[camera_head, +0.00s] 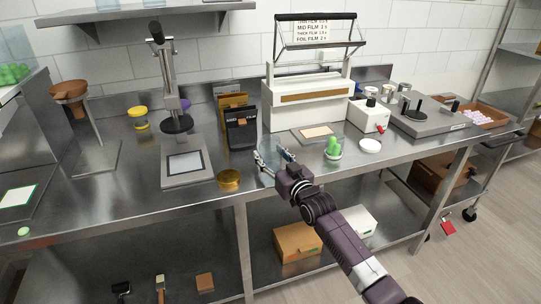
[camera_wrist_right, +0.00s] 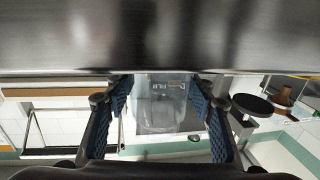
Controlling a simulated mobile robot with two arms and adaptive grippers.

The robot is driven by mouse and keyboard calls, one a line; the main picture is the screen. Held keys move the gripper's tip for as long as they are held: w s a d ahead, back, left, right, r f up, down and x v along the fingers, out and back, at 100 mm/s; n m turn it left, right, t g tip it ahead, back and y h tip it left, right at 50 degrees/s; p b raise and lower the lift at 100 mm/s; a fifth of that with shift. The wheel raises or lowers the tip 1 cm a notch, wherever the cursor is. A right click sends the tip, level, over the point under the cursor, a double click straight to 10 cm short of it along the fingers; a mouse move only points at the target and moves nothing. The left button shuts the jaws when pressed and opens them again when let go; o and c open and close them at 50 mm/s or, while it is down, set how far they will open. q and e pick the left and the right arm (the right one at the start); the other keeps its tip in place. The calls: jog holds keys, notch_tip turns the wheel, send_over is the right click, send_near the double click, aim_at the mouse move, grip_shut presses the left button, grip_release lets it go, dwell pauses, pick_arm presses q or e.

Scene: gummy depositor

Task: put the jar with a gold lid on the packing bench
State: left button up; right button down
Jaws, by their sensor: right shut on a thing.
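My right gripper (camera_head: 272,158) is shut on a clear, see-through jar (camera_wrist_right: 160,110), held over the front part of the steel bench (camera_head: 200,205). The jar sits between both blue finger pads in the right wrist view (camera_wrist_right: 160,100); in the head view it is faint, and its lid cannot be made out. A low round gold piece (camera_head: 229,180) rests on the bench left of the gripper; I cannot tell whether it is a lid alone or a lidded jar. A jar with a yellow-gold lid (camera_head: 139,117) stands farther back left. My left gripper is not in view.
A press with a dark round head (camera_head: 176,122) stands left of the black and gold pouches (camera_head: 241,130). A white sealer (camera_head: 306,105) stands behind. A container of green gummies (camera_head: 333,149) and a white disc (camera_head: 370,146) lie to the right.

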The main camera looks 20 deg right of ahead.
jog(key=shift+f, duration=0.1)
jog(key=c, duration=0.9)
grip_release()
jog(key=s, duration=0.4)
jog(key=s+d, duration=0.1)
jog(key=s, duration=0.3)
jog(key=s+d, duration=0.1)
jog(key=s, duration=0.3)
